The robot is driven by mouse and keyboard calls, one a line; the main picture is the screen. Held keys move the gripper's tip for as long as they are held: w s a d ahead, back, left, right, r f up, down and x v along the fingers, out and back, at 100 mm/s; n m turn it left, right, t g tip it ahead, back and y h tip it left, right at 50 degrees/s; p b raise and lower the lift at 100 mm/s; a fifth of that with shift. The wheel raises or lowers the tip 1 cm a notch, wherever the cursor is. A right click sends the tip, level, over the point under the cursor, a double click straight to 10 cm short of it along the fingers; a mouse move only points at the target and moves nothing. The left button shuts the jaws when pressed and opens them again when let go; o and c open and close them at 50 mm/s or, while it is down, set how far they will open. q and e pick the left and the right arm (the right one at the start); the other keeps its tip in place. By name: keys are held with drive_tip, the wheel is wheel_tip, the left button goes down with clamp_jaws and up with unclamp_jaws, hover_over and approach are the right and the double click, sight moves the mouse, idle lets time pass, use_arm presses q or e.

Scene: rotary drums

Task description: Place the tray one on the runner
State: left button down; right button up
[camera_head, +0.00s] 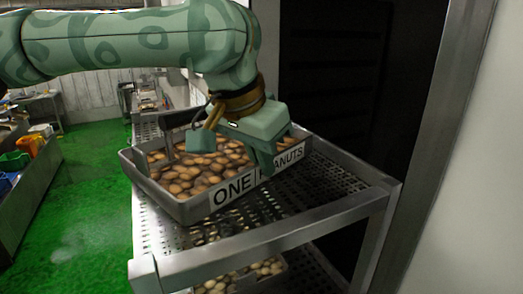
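Tray one (186,207) is a grey metal tray full of round brown peanuts, with a white "ONE | PEANUTS" label on its front wall. It sits on the top perforated shelf of a metal rack, at an angle to the shelf's edges. A dark bar, which looks like a handle, rises above its left part. My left gripper (232,150) reaches down over the tray from above. Its two green fingers stand wide apart, one over the peanuts and one by the labelled wall. The hand hides part of the bar and contents. My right gripper is out of view.
The rack's top shelf (330,183) is bare at the right and front. A lower shelf holds another tray of peanuts (266,269). A dark opening with a metal frame (440,130) stands at the right. Green floor (95,200) is clear at the left, beside a bench with coloured bins.

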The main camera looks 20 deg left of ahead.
use_arm(q)
drive_tip(key=shift+r, duration=0.1)
drive_tip(key=c, duration=1.6)
unclamp_jaws()
drive_tip(key=shift+d, duration=0.1)
drive_tip(key=shift+c, duration=0.2)
drive_tip(key=v, duration=1.2)
drive_tip(key=shift+p, duration=0.45)
drive_tip(key=shift+s, duration=0.1)
